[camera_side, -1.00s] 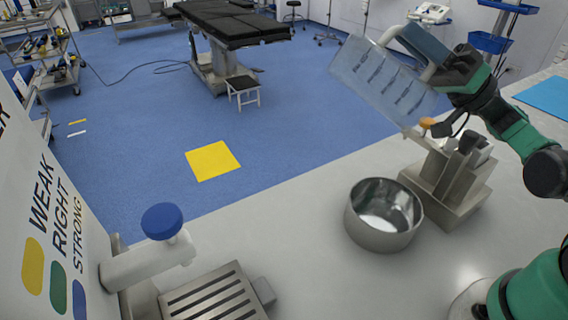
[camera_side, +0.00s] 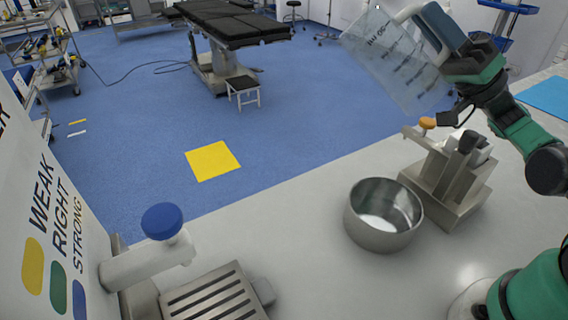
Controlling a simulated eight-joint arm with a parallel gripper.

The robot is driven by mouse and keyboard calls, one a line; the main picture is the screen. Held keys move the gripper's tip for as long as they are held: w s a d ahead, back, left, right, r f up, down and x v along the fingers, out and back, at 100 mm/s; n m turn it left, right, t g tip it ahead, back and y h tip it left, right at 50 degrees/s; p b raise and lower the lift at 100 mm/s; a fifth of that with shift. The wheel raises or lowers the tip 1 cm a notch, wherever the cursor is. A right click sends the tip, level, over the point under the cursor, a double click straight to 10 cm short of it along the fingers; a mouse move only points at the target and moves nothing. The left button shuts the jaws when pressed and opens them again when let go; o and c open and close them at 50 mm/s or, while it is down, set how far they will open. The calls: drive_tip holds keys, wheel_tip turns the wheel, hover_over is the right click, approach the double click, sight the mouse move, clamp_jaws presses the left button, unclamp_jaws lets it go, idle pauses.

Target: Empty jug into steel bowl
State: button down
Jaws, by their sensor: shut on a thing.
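The clear jug (camera_side: 397,65) with dark markings hangs in the air at the upper right, strongly tilted. My gripper (camera_side: 447,38) is shut on the jug's handle side; the exact finger contact is hard to make out. The steel bowl (camera_side: 384,240) stands upright on the grey counter, below and slightly left of the jug, well apart from it. A pale, bright patch shows on the bowl's inside bottom; I cannot tell whether it is liquid or a reflection. No stream shows between jug and bowl.
A metal stand (camera_side: 447,180) with an orange knob is right beside the bowl. A tap with a blue knob (camera_side: 162,221) and a slotted drain grate (camera_side: 214,298) are at the lower left. The counter (camera_side: 300,225) left of the bowl is clear. A blue mat (camera_side: 545,95) lies at right.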

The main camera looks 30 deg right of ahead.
drive_tip(key=shift+s+d+r+t+y, duration=0.2)
drive_tip(key=shift+s+r+t+y, duration=0.1)
drive_tip(key=shift+r, duration=0.35)
drive_tip(key=shift+s+d+r+t+y, duration=0.3)
drive_tip(key=shift+d+r+t, duration=0.1)
drive_tip(key=shift+r, duration=0.15)
idle(0.8)
drive_tip(key=shift+w+a+f+g+h+p, duration=0.1)
drive_tip(key=shift+w+a+f+g+h, duration=2.2)
drive_tip(key=shift+f+g+h, duration=1.55)
drive_tip(key=shift+w+a+f+g+h+p, duration=0.15)
drive_tip(key=shift+w+a+f+g+h, duration=2.5)
drive_tip(key=shift+f, duration=2.45)
drive_tip(key=shift+w+a+f+g+h+p, duration=0.1)
drive_tip(key=shift+w+a+f+g+h, duration=1.95)
drive_tip(key=shift+f+g, duration=2.1)
drive_tip(key=shift+w+d+f+t+h, duration=0.25)
drive_tip(key=shift+d+f+t+h, duration=0.15)
drive_tip(key=shift+h, duration=0.25)
drive_tip(key=shift+r, duration=0.1)
